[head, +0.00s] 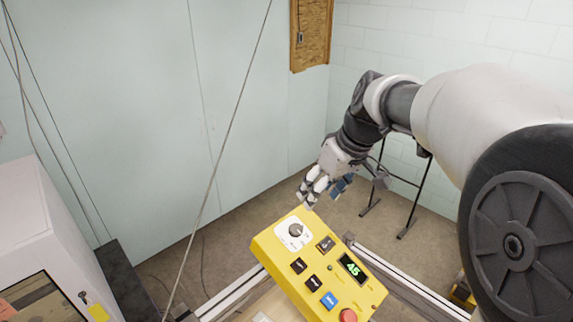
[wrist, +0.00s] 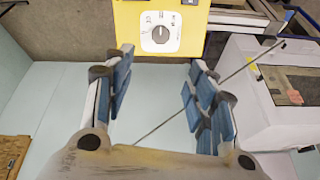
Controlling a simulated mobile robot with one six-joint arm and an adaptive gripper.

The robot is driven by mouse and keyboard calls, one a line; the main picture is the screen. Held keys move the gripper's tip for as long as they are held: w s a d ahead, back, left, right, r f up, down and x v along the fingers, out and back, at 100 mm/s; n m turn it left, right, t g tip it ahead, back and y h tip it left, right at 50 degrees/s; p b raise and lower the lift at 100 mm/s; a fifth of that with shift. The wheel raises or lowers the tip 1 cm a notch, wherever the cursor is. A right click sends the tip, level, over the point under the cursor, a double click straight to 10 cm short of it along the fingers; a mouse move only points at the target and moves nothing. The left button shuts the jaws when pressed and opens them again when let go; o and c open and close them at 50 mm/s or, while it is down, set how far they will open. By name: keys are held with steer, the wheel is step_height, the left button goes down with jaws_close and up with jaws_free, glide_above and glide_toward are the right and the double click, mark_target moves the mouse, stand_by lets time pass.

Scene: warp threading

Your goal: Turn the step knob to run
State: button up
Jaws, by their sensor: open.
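The step knob (head: 295,230) is a dark round knob on a white plate at the upper left corner of a tilted yellow control panel (head: 267,252). In the wrist view the knob (wrist: 160,35) shows on its white dial plate at the top, just beyond the fingertips and between them. The dial has small marks, too small to read surely. My gripper (head: 308,196) is above and slightly right of the knob in the head view. Its blue-padded fingers (wrist: 160,60) are spread apart and empty, and do not appear to touch the knob.
The panel also carries several dark buttons, a blue button (head: 329,300), a red button (head: 348,315) and a green "45" display (head: 352,268). Metal rails run beside it. A white cabinet (head: 40,220) stands at left. A thin cable (head: 225,140) crosses the view.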

mark_target(296, 228)
steer(key=p+x, duration=0.1)
steer(key=x, duration=1.6)
steer(key=c, duration=1)
